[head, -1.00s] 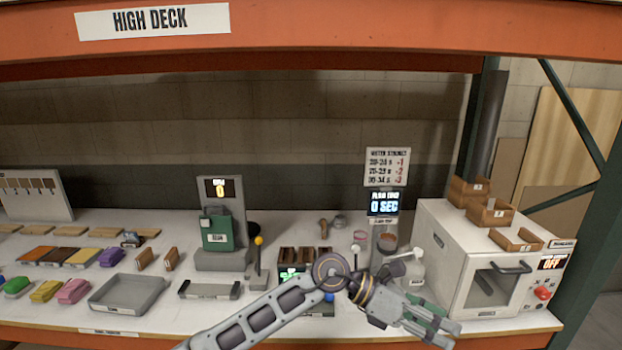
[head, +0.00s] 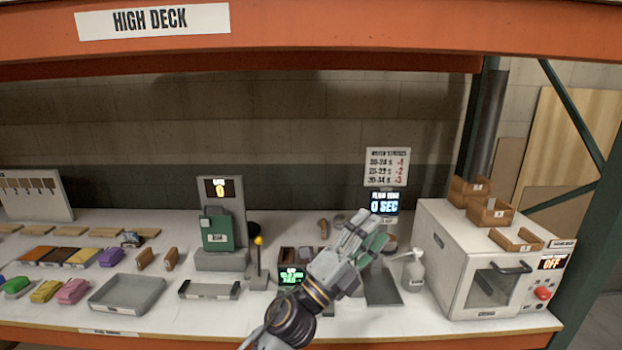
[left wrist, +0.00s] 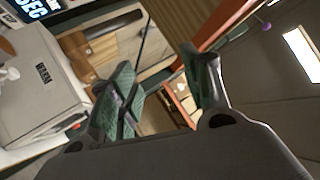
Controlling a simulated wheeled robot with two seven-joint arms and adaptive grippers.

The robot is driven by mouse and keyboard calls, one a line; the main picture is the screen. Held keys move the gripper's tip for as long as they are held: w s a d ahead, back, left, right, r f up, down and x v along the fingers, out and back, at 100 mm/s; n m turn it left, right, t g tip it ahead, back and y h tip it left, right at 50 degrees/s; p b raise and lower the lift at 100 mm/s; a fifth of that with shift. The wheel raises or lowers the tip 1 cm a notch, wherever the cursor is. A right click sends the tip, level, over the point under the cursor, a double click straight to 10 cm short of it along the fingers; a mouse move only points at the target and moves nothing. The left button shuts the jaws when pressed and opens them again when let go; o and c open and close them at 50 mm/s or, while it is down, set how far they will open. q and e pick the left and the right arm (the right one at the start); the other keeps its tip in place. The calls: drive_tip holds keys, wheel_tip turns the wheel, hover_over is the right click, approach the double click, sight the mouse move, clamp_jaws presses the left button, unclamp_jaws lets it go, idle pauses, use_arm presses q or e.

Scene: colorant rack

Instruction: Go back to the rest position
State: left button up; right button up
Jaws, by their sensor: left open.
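My left gripper (head: 364,237) is in the head view, raised in front of the middle right of the shelf, fingers pointing up and to the right. Its green-padded fingers also show in the left wrist view (left wrist: 165,95), spread apart with nothing between them. It hides part of the flame station and the small items behind it. My right gripper is not in view.
The white deck holds a grey tray (head: 127,293), a green-fronted press (head: 217,232), a white bottle (head: 413,272) and a white oven (head: 455,255) with wooden boxes on top. An orange beam (head: 330,35) crosses above. Open space lies between deck and beam.

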use_arm(q)
drive_tip(key=w+a+f+n+t+y, duration=0.3)
drive_tip(key=a+f+n+y, duration=0.2)
drive_tip(key=a+n+y, duration=0.25)
drive_tip(key=w+a+f+n+t+y, duration=0.2)
drive_tip(key=w+a+f+n+y, duration=0.15)
drive_tip(key=a+n+y, duration=0.35)
drive_tip(key=s+a+f+n+g+y, duration=0.35)
drive_tip(key=a+f+n, duration=0.45)
drive_tip(key=f, duration=0.5)
drive_tip(key=s+a+f+n+g+y, duration=0.1)
drive_tip(key=s+a+f+n+g, duration=0.1)
drive_tip(key=s+a+f+g, duration=0.35)
drive_tip(key=s+a+f+n+g, duration=0.1)
drive_tip(key=s+a+f+g, duration=0.15)
drive_tip(key=s+f, duration=0.65)
drive_tip(key=s+a+f+n+g+y, duration=0.15)
drive_tip(key=s+a+f+g, duration=0.3)
drive_tip(key=s, duration=0.55)
wheel_tip(320, 180, down, 32)
drive_tip(key=s+g, duration=0.1)
drive_tip(key=s, duration=0.1)
drive_tip(key=s+a+f+g, duration=0.1)
drive_tip(key=s+a+f, duration=0.2)
drive_tip(key=s+f, duration=1.7)
drive_tip(key=shift+s+f+h, duration=0.2)
drive_tip(key=shift+s+h, duration=0.15)
drive_tip(key=shift+s, duration=1)
